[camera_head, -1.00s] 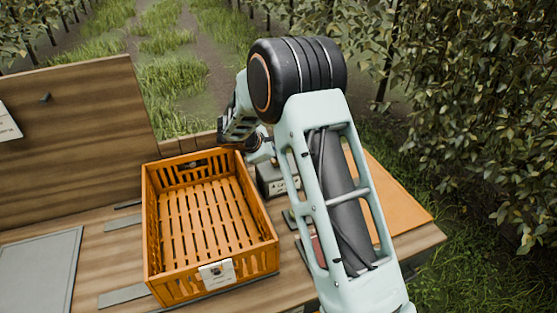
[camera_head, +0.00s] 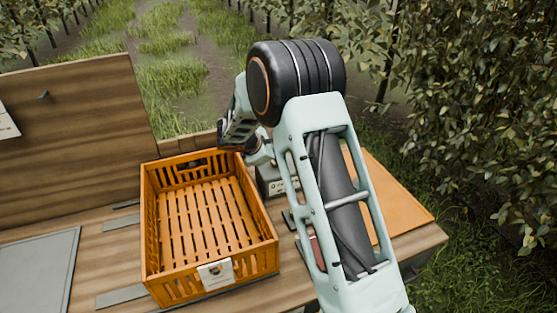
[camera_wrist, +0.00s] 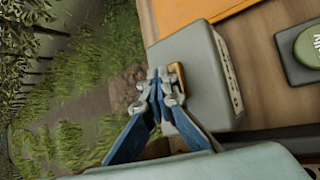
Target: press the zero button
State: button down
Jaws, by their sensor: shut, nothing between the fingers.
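The grey box (camera_wrist: 195,75) of the scale's unit stands on the wooden bench in the wrist view. An amber button-like piece (camera_wrist: 179,76) sits at its top, by my fingertips. I cannot read a zero mark on it. My gripper (camera_wrist: 159,74) is shut and empty, with its tips right beside the amber piece. I cannot tell whether they touch it. In the head view the grey box (camera_head: 270,183) shows behind the crate's right side, partly covered by my arm. My fingertips are hidden there.
An orange slatted crate (camera_head: 272,257), empty, stands left of the box. A green round button (camera_wrist: 311,46) on a dark base lies right of the box in the wrist view. An orange board (camera_head: 390,195) lies on the bench's right. Dense foliage is beyond.

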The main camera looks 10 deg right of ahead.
jog(key=shift+r, duration=0.1)
jog(key=shift+r+p, duration=0.55)
jog(key=shift+r, duration=0.35)
jog(key=shift+r+p, duration=1.65)
jog(key=shift+r, duration=0.9)
